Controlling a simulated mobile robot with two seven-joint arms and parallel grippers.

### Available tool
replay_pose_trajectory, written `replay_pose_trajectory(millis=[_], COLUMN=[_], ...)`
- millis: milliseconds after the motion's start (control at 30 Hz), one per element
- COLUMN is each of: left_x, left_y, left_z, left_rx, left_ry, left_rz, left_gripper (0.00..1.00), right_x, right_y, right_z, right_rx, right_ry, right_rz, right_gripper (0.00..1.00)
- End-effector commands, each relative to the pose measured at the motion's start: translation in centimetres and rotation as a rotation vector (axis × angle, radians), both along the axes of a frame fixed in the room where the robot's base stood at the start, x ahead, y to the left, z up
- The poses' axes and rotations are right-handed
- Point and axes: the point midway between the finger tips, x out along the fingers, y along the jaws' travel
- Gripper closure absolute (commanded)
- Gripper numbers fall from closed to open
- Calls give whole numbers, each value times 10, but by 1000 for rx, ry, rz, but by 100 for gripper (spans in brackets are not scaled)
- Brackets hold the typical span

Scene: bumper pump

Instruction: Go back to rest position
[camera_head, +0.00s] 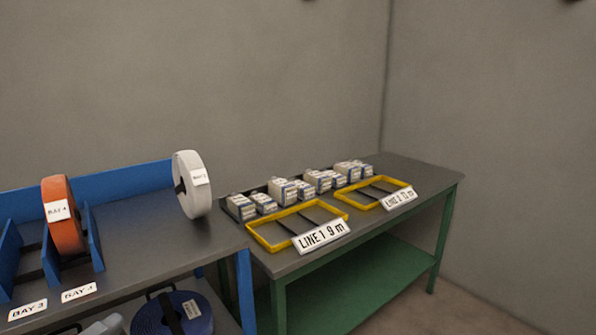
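Neither of my grippers shows in the head view, so their position and opening are hidden from me. An orange reel (63,215) labelled BAY 4 stands upright between blue dividers on the left bench. A white reel (192,184) with a label stands upright near the right end of that bench. A green-legged table (412,166) stands to the right. Two yellow frames lie on it, one (262,243) behind the LINE 1 9 m sign (321,236) and one (367,206) behind the second sign (398,198).
Several white boxes (284,190) stand in a row at the back of the green-legged table. A blue reel (174,314) lies on a shelf below the left bench (150,262). Bare walls close off the back and right. Some floor (455,310) shows at lower right.

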Motion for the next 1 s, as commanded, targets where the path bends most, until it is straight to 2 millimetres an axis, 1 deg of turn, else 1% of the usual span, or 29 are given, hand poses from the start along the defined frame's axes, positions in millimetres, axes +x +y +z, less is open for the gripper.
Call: replay_pose_trajectory(millis=[33,133,200,267,300,400,500,600,1000], left_x=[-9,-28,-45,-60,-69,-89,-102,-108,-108], left_y=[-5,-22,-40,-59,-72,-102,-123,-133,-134], left_z=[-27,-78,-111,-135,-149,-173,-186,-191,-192], left_rx=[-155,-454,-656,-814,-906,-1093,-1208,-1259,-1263], left_ry=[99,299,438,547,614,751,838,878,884], left_rz=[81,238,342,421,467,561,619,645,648], left_gripper=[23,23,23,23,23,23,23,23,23], right_x=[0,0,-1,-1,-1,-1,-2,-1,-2], right_y=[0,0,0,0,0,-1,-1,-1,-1], right_z=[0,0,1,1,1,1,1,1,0], right_rx=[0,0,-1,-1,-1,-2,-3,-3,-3], right_ry=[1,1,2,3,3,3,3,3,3], right_rz=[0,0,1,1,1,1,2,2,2], right_gripper=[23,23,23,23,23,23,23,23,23])
